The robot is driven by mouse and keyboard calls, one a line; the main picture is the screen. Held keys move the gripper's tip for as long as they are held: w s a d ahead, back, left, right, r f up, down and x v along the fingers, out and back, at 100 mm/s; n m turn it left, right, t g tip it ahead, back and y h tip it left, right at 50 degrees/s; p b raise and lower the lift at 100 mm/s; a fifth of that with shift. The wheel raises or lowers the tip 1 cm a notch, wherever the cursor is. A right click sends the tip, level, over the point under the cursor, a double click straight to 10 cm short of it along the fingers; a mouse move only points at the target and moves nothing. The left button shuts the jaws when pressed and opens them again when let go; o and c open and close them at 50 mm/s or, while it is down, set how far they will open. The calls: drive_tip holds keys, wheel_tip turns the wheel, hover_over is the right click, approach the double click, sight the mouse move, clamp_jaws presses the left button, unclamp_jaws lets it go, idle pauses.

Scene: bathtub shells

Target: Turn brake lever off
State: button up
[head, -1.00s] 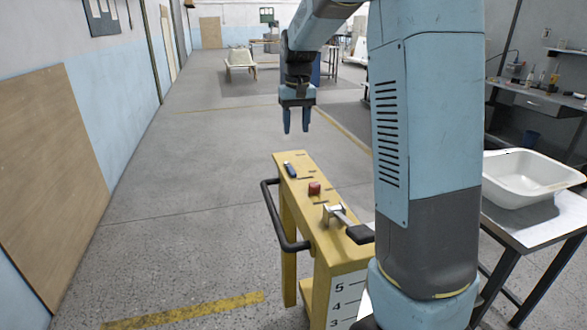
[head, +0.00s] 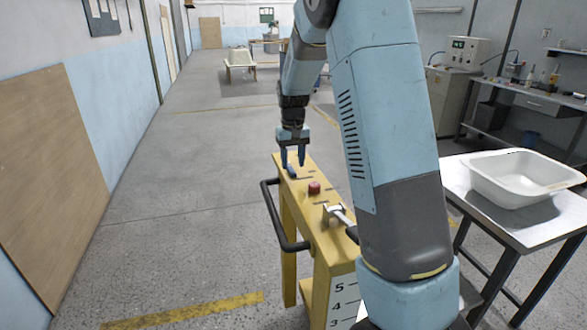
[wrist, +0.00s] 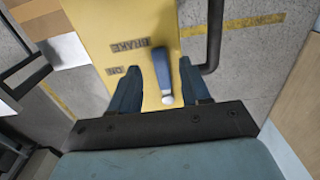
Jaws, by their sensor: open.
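The brake lever (head: 291,172) is a small blue handle on the top of a yellow control stand (head: 306,192), near its far end. Its pale metal end (wrist: 167,98) shows between my fingers in the wrist view, beside printed BRAKE and ON labels. My gripper (head: 292,165) points down over the far end of the stand, open, with its two blue fingers close around or just above the lever. I cannot tell whether either finger touches it.
A red button (head: 314,188) and a metal lever (head: 334,212) with a black grip sit nearer on the same stand. A black rail (head: 276,220) runs along its left side. A white basin (head: 520,180) lies on a table at right. The floor at left is clear.

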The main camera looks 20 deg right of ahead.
sight(293, 172)
drive_tip(key=shift+f, duration=1.55)
drive_tip(key=shift+c, duration=0.4)
clamp_jaws()
drive_tip(key=shift+d, duration=0.1)
